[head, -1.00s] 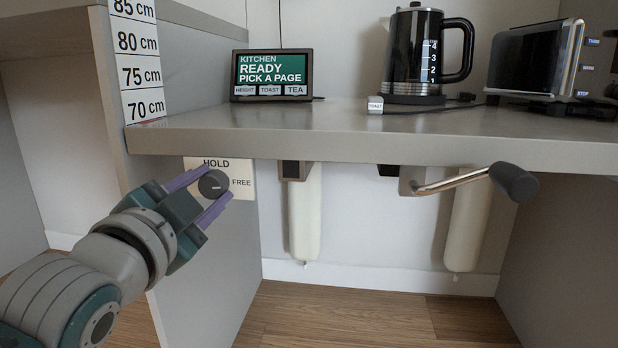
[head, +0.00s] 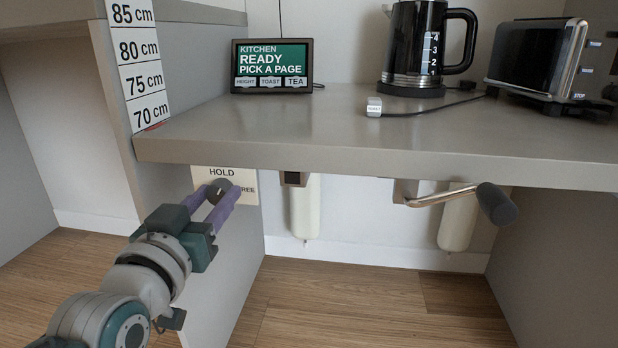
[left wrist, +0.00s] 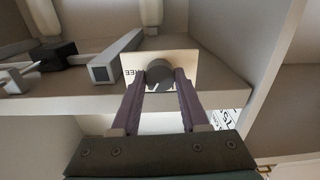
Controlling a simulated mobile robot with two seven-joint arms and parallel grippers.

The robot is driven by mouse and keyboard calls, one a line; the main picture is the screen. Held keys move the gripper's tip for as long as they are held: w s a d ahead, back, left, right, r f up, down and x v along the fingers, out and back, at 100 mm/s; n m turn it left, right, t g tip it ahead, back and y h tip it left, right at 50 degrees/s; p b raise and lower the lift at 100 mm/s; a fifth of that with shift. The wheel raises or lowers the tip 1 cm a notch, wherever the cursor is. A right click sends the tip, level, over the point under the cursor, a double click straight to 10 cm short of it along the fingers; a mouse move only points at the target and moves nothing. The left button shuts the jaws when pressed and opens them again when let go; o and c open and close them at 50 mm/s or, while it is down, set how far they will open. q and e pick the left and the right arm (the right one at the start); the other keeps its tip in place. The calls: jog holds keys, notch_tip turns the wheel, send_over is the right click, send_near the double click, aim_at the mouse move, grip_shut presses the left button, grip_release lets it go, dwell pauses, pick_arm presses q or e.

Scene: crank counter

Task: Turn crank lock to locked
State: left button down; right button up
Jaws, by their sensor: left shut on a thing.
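The crank lock is a dark round knob (head: 221,184) on a white plate (head: 235,173) under the counter's left end. The plate reads HOLD at the top and FREE, partly covered, at the right. My left gripper (head: 216,192) is shut on the knob, with its purple fingers on either side. In the left wrist view the knob (left wrist: 159,74) sits between the fingertips, in front of the plate. My right gripper is not in view.
The counter (head: 380,150) overhangs the knob, and its side panel (head: 215,270) stands behind my gripper. A screen (head: 271,66), a kettle (head: 415,45) and a toaster (head: 540,60) stand on top. Below the counter, the middle is open down to the floor.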

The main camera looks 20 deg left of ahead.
pick_arm(q)
jog(key=n+p, duration=0.1)
jog(key=n, duration=0.2)
jog(key=shift+n+p, duration=0.3)
jog(key=shift+n, duration=1.2)
jog(key=shift+c, duration=2.1)
grip_release()
jog(key=shift+s+p, duration=0.35)
jog(key=shift+s, duration=0.05)
jog(key=p+v, duration=0.3)
jog(key=v, duration=0.6)
